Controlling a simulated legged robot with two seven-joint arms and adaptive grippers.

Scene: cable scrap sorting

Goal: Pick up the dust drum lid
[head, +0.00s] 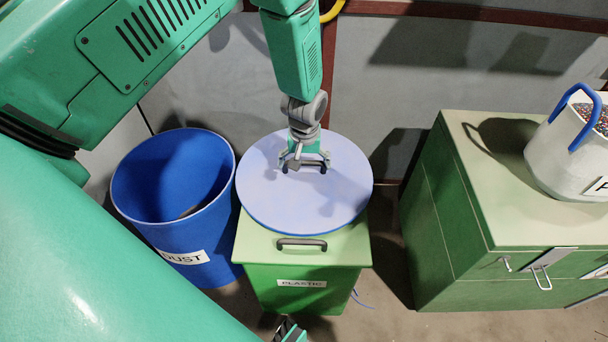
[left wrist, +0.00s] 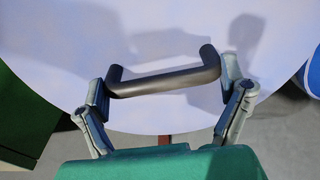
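The dust drum lid (head: 330,205) is a round, pale blue-white disc lying flat on top of a green bin labelled PLASTIC. A dark bar handle (left wrist: 165,83) stands at its middle. My left gripper (head: 304,163) is over the lid, pointing down at this handle. In the left wrist view its two fingers (left wrist: 166,98) are spread wide, one near each end of the handle. The left finger looks close to or touching the handle's end; contact is unclear. A small gripper-like part (head: 290,330), perhaps my right gripper, shows at the bottom edge, mostly cut off.
The open blue DUST drum (head: 183,257) stands left of the green PLASTIC bin (head: 303,297). A green cabinet (head: 470,215) stands at the right, with a white bucket (head: 560,160) with a blue handle on top. A grey wall is close behind.

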